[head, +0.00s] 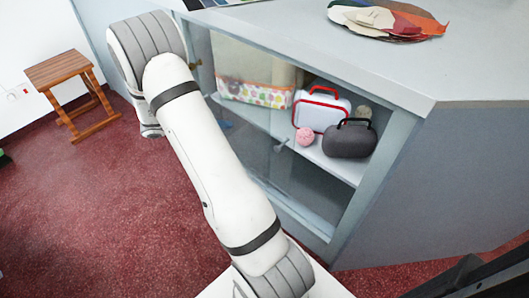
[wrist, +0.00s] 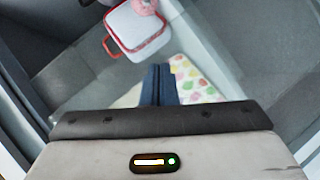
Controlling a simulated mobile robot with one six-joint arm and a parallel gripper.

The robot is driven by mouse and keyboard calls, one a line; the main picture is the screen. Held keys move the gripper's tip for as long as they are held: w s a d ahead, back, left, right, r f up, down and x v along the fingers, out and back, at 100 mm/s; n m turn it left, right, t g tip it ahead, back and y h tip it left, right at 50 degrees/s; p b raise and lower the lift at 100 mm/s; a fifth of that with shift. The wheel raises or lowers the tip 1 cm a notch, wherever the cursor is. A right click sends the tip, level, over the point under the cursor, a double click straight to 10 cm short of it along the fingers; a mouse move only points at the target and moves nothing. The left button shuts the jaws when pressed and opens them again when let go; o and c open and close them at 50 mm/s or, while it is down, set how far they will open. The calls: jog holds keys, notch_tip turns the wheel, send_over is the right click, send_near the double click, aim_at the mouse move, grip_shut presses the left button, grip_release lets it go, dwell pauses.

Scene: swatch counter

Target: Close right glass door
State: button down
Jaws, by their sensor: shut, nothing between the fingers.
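The cabinet's glass front (head: 245,150) shows in the head view, with a small knob (head: 281,146) near its middle and another at upper left. The right part, in front of the cases, looks clear; I cannot tell exactly where the right door's pane lies. In the wrist view a pale, see-through band of glass (wrist: 215,50) runs diagonally right of my gripper (wrist: 158,72). My gripper's dark blue fingers are together and empty, over the dotted fabric. Whether they touch glass is unclear. In the head view my arm hides most of the wrist.
A white case with red trim (head: 318,110), a dark grey case (head: 350,139) and a pink ball (head: 305,136) stand on the shelf. A dotted fabric bin (head: 255,93) is further left. Colour swatches lie on the counter (head: 290,35). A wooden stool (head: 70,85) stands at left.

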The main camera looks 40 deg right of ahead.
jog(key=s+d+f+g+b, duration=0.2)
jog(key=s+d+f+b, duration=0.4)
jog(key=s+d, duration=0.2)
jog(key=shift+s+d+f, duration=0.25)
jog(key=shift+s+f, duration=0.1)
jog(key=shift+s, duration=0.75)
